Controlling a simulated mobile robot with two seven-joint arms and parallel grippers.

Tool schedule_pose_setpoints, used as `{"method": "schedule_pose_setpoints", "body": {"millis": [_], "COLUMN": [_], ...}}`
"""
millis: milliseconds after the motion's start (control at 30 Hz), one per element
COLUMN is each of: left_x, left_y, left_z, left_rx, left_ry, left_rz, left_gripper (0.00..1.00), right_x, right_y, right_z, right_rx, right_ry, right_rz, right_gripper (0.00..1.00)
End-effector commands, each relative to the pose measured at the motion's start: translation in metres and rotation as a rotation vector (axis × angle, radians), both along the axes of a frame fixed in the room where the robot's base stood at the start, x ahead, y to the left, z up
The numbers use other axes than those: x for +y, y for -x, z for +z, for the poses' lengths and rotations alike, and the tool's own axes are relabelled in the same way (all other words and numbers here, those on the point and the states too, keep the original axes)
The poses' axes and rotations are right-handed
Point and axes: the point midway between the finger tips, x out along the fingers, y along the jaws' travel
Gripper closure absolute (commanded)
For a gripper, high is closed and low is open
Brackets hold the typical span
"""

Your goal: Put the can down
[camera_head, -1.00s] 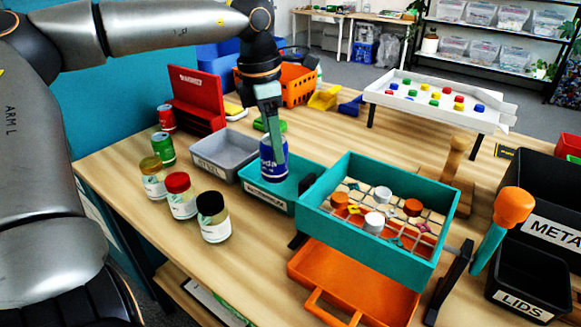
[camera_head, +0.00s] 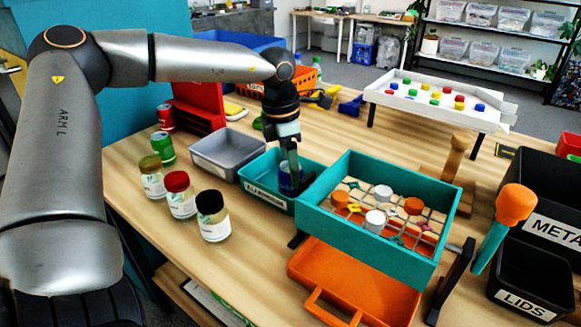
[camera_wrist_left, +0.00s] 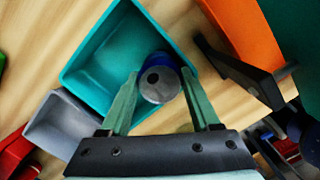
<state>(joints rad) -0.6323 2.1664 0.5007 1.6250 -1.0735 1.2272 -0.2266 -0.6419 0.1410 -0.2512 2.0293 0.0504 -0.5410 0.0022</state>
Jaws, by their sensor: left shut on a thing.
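The blue can (camera_head: 287,184) is down inside the teal labelled bin (camera_head: 262,193), toward its right side. My left gripper (camera_head: 291,168) reaches down into the bin from above and is shut on the can, its fingers hiding part of it. In the left wrist view the can's silver top (camera_wrist_left: 158,84) sits between the two green fingers of my left gripper (camera_wrist_left: 160,92), with the teal bin (camera_wrist_left: 95,60) around it. Whether the can touches the bin floor cannot be told. My right gripper is not in view.
A grey bin (camera_head: 227,152) stands left of the teal one. A raised teal sorting tray (camera_head: 365,222) stands close on the right. Jars (camera_head: 212,222) and a green can (camera_head: 162,150) stand at the left. Bare table lies in front of the bins.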

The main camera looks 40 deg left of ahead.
Motion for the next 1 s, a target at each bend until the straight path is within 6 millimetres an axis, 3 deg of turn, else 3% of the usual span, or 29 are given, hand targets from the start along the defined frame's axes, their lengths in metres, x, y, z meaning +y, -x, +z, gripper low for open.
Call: {"method": "schedule_pose_setpoints", "body": {"millis": [367, 400, 633, 1000], "left_x": [0.0, 0.0, 0.0, 0.0], "left_y": [0.0, 0.0, 0.0, 0.0], "left_z": [-0.011, -0.009, -0.009, -0.001], "left_rx": [0.0, 0.0, 0.001, 0.001], "left_ry": [-0.001, -0.001, 0.0, 0.001], "left_rz": [0.001, 0.001, 0.001, 0.001], "left_gripper": [0.88, 0.33, 0.07, 0.07], "right_x": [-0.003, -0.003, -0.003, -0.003], "right_y": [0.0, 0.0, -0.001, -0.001], "right_z": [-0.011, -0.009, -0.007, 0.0], "right_rx": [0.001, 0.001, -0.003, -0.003], "right_ry": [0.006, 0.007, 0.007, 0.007], "right_rz": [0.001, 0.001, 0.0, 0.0], "right_gripper": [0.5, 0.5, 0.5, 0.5]}}
